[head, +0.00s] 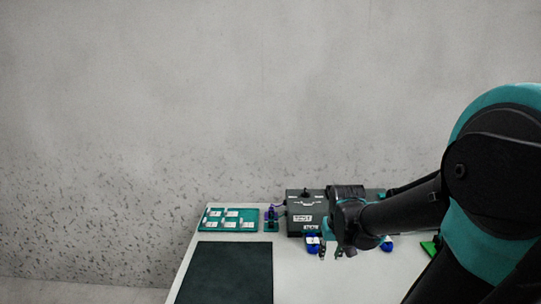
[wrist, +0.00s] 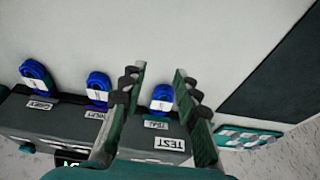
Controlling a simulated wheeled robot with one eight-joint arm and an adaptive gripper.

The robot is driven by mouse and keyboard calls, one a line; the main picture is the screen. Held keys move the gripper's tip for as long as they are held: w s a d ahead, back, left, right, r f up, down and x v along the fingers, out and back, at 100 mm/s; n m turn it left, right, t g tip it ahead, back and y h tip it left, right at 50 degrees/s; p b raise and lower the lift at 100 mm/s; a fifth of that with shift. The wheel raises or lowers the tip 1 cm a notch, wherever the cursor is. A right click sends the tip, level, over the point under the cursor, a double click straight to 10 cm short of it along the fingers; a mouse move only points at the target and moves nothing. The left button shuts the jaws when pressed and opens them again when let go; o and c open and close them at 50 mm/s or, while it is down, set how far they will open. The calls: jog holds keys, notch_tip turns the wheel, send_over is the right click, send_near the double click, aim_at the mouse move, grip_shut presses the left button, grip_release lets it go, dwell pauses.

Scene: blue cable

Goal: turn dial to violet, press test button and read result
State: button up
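A dark grey box (head: 296,201) stands at the table's back; its labelled edge shows in the wrist view (wrist: 30,125). White labels there seem to read GREY (wrist: 39,105), a partly hidden one that may be VIOLET (wrist: 94,115), TEAL (wrist: 156,125) and TEST (wrist: 167,143). A small dark knob (head: 305,192) on top of the box may be the dial; its setting is too small to read.
Blue cable coils (wrist: 36,78) lie along the box's front, one between my fingers in the picture (wrist: 161,98). A teal board with white tags (head: 229,226) and a small stand (head: 271,222) sit left of the box. A dark mat (head: 222,272) covers the front left.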

jog(key=shift+t, duration=0.4)
jog(key=s+f, duration=0.1)
jog(key=s, duration=0.1)
jog(key=s+f, duration=0.2)
jog(key=s, duration=0.1)
jog(key=s+f, duration=0.2)
jog(key=s, duration=0.1)
jog(key=shift+s+d, duration=0.2)
jog(key=shift+s, duration=0.05)
jog(key=shift+c, duration=0.2)
grip_shut()
